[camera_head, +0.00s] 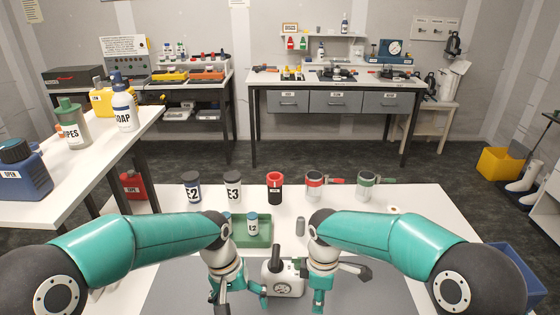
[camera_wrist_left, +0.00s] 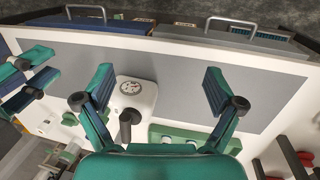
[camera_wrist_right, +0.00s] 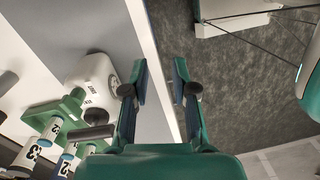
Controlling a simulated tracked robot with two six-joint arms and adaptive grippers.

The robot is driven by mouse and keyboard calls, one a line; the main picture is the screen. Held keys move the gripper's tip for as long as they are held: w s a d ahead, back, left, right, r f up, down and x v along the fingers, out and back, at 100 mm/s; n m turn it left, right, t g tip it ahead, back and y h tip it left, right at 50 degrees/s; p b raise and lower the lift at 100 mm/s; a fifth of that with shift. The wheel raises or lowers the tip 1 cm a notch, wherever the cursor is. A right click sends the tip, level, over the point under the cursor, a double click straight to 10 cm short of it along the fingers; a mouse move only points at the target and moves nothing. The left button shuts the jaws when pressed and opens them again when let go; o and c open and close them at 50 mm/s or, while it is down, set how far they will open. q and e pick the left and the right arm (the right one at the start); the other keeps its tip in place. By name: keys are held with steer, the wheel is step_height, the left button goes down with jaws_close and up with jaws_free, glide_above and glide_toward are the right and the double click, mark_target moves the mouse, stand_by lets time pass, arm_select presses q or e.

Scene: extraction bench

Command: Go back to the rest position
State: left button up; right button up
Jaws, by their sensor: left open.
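My left gripper (camera_head: 240,291) is low over the grey mat (camera_head: 185,285), left of a white device with a round dial and black handle (camera_head: 285,287). Its jaws are spread and empty in the left wrist view (camera_wrist_left: 160,88), with the device (camera_wrist_left: 133,92) beyond them. My right gripper (camera_head: 340,286) is on the device's right side. In the right wrist view its fingers (camera_wrist_right: 160,84) stand apart with nothing between them, over the table's edge. The device (camera_wrist_right: 92,78) shows left of them. Both arms reach inward from the sides.
A green tray (camera_head: 262,238) holds a small labelled vial (camera_head: 252,224) behind the device. Containers E2 (camera_head: 192,187) and E3 (camera_head: 232,185), a black-red cup (camera_head: 275,188) and red- and green-banded handled cups (camera_head: 314,186) (camera_head: 366,186) line the back. A side table (camera_head: 75,165) with bottles stands left.

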arm_select(q)
steer(key=s+a+f+n+h, duration=0.1)
steer(key=s+a+f, duration=0.1)
steer(key=s+f, duration=0.7)
steer(key=s+a+f+t, duration=0.1)
steer(key=s+f, duration=0.8)
steer(key=f, duration=0.4)
steer(key=shift+s+a+f+n+h, duration=0.3)
steer(key=shift+a+n+h, duration=0.05)
steer(key=shift+n+h, duration=0.05)
arm_select(e)
steer(key=s+d+f+m+y, duration=0.1)
steer(key=s+f+m+y, duration=0.1)
steer(key=s+f+m, duration=0.7)
steer(key=s+d+f+m+t+y, duration=0.1)
steer(key=s+d+f+m+y, duration=0.1)
steer(key=s+f+m, duration=0.7)
steer(key=s+f, duration=0.2)
steer(key=s, duration=0.1)
steer(key=shift+f, duration=0.2)
